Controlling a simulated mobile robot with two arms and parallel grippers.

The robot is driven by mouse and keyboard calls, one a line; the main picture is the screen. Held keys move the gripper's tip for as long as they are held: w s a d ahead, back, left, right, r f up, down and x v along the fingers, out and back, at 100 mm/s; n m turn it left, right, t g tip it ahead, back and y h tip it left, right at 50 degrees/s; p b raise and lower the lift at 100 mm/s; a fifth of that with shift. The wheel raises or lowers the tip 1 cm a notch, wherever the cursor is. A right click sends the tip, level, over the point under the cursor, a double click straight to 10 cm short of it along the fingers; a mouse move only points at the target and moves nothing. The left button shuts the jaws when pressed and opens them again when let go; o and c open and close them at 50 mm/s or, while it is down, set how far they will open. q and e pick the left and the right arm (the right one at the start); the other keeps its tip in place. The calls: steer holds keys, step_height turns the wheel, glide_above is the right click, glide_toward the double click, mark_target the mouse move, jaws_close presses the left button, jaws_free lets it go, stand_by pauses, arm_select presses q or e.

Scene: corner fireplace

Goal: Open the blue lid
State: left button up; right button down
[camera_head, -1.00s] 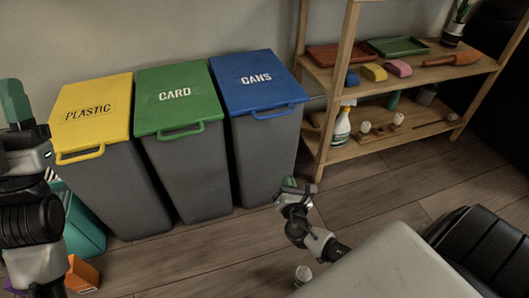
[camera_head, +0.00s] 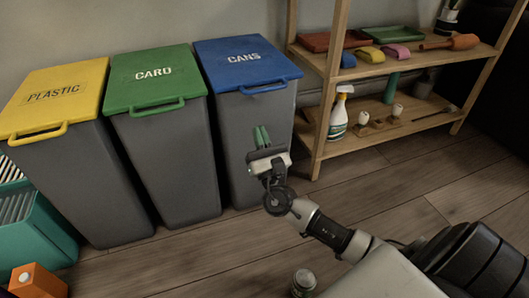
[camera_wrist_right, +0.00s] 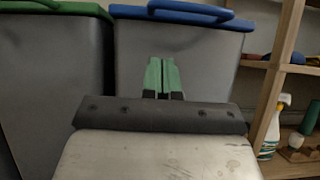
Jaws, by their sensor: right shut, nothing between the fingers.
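The blue lid (camera_head: 245,60) marked CANS lies closed on a grey bin (camera_head: 232,150), the rightmost of three bins. Its blue handle (camera_head: 264,87) sticks out at the front edge. In the right wrist view the blue handle (camera_wrist_right: 190,12) shows at the top, above the fingers. My right gripper (camera_head: 262,137), with green fingers, is shut and empty in front of the grey bin, below the handle and apart from it in the picture. The fingers also show in the right wrist view (camera_wrist_right: 162,76). My left gripper is not in view.
A green CARD lid (camera_head: 153,80) and a yellow PLASTIC lid (camera_head: 52,97) are closed on the bins to the left. A wooden shelf (camera_head: 375,137) with a spray bottle (camera_head: 339,113) stands close on the right. A teal crate (camera_head: 35,232) and an orange box (camera_head: 38,282) are lower left.

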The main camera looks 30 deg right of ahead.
steer(key=shift+w+d+r, duration=0.15)
steer(key=shift+w+r, duration=0.45)
steer(key=shift+r, duration=0.4)
steer(key=shift+w+d+r, duration=0.2)
steer(key=shift+w+r, duration=0.45)
steer(key=shift+r, duration=0.3)
steer(key=shift+w+d+r, duration=0.15)
steer(key=shift+w+r, duration=0.45)
steer(key=shift+r, duration=0.4)
